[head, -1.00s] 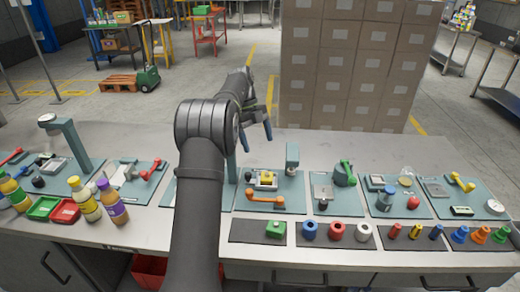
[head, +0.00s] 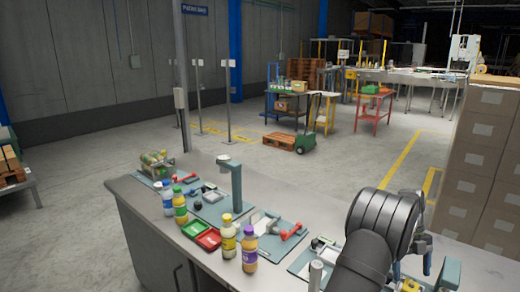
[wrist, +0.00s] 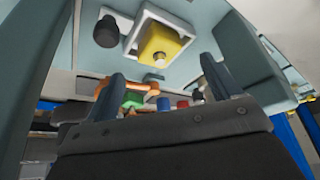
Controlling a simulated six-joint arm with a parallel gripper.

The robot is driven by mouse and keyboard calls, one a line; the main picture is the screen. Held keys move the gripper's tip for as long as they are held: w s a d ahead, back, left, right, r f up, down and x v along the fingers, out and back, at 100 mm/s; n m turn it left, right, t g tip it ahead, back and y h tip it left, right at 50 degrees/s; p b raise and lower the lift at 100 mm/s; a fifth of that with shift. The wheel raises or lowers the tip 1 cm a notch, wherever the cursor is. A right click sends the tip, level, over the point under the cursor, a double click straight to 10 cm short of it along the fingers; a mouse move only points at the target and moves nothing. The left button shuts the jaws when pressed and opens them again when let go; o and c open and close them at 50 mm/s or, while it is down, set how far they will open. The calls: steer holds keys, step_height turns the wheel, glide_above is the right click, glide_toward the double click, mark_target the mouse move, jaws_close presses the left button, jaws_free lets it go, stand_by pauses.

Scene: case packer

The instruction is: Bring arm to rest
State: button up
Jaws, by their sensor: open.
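My gripper (wrist: 161,68) is open in the wrist view, its two dark fingers spread wide with nothing between them. Beyond the fingers is a teal board (wrist: 186,18) with a yellow block (wrist: 160,45) in a white frame and a black knob (wrist: 106,31). I cannot tell how far the fingers are from them. In the head view my arm stands at the lower right, and its dark joint hides most of the gripper.
Stacked cartons (head: 480,165) stand behind my arm at right. Open floor lies beyond the bench.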

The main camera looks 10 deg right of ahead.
mark_target(411, 283)
steer(key=x, duration=0.3)
steer(key=shift+s+f, duration=0.1)
steer(key=shift+f, duration=0.15)
step_height(411, 283, up, 3)
steer(key=shift+r, duration=0.65)
